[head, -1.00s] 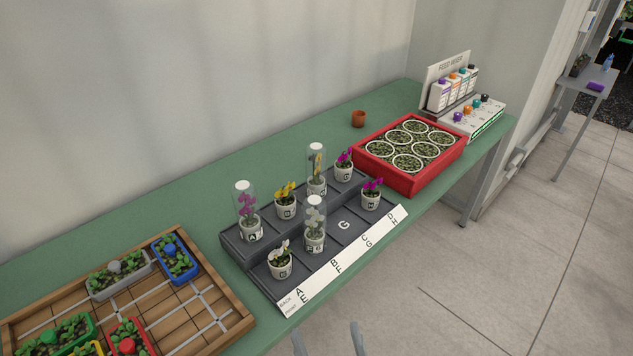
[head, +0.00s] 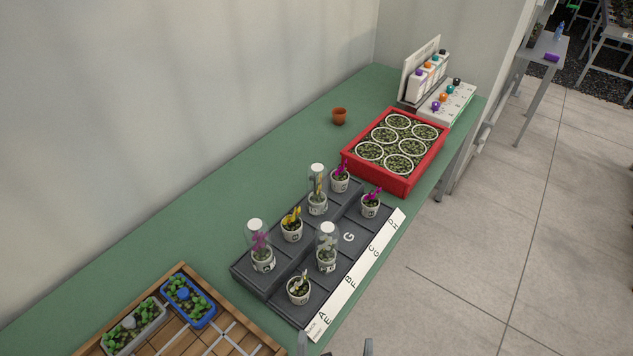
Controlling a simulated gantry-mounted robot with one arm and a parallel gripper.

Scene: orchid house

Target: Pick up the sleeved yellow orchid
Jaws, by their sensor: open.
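The sleeved yellow orchid (head: 318,188) stands upright in a white pot in the back row of the dark stepped tray (head: 345,262). A clear sleeve with a white top surrounds it. An unsleeved yellow orchid (head: 292,224) stands beside it to the left, and an unsleeved magenta orchid (head: 341,180) to the right. The tips of my gripper (head: 336,347) show at the bottom edge, apart with nothing between them. They are in front of the tray, well away from the sleeved yellow orchid. The rest of my gripper is out of frame.
Sleeved purple (head: 262,247) and sleeved white (head: 327,248) orchids, an unsleeved white orchid (head: 299,288) and another magenta one (head: 371,202) share the tray. Slot G is empty. A red crate (head: 405,183) stands behind right, a wooden tray (head: 253,344) front left.

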